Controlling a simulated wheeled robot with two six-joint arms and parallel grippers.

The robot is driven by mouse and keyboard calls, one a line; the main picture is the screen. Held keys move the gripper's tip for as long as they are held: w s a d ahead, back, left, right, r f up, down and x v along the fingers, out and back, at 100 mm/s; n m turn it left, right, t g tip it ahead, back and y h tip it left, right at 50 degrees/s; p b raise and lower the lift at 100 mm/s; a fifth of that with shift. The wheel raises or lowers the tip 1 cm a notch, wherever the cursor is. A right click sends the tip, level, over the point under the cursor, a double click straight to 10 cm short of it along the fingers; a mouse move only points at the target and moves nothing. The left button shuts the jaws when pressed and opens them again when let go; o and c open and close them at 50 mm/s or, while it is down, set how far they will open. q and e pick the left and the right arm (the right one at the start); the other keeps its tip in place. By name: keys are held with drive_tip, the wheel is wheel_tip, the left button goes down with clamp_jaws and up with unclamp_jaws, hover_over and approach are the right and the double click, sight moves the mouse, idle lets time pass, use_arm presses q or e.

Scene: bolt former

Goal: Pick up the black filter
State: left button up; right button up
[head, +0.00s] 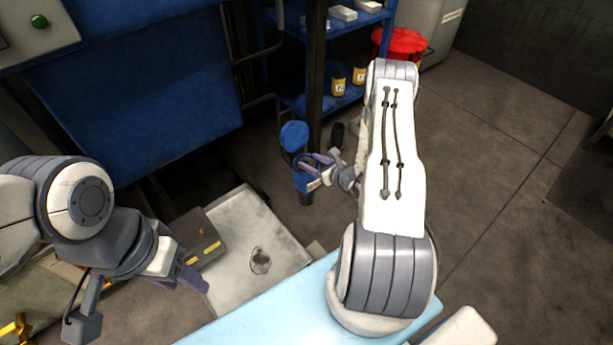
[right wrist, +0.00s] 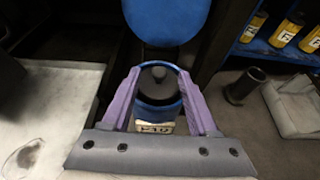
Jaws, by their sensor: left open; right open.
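A black filter (right wrist: 158,84) with a small knob on top sits inside a blue round housing (right wrist: 161,117) with a white label in the right wrist view. The housing's blue lid (right wrist: 168,20) is swung up behind it; the lid also shows in the head view (head: 294,135). My right gripper (right wrist: 160,73) is open, its purple fingers on either side of the housing's mouth, with the filter between them in the picture. I cannot tell whether the fingers touch anything. My left gripper (head: 192,278) is open and empty, away at the lower left.
A dark upright cylinder (right wrist: 243,88) stands on the floor right of the housing. A blue shelf (head: 331,47) holds yellow canisters (head: 338,84). A pale stained tray (head: 258,225) lies to the left. A red-lidded bin (head: 401,42) stands behind. The floor at right is free.

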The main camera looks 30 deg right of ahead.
sight(308, 161)
drive_tip(key=b+x, duration=0.1)
drive_tip(key=x, duration=0.2)
drive_tip(key=shift+w+f, duration=0.1)
drive_tip(key=shift+w, duration=0.05)
clamp_jaws()
idle(1.3)
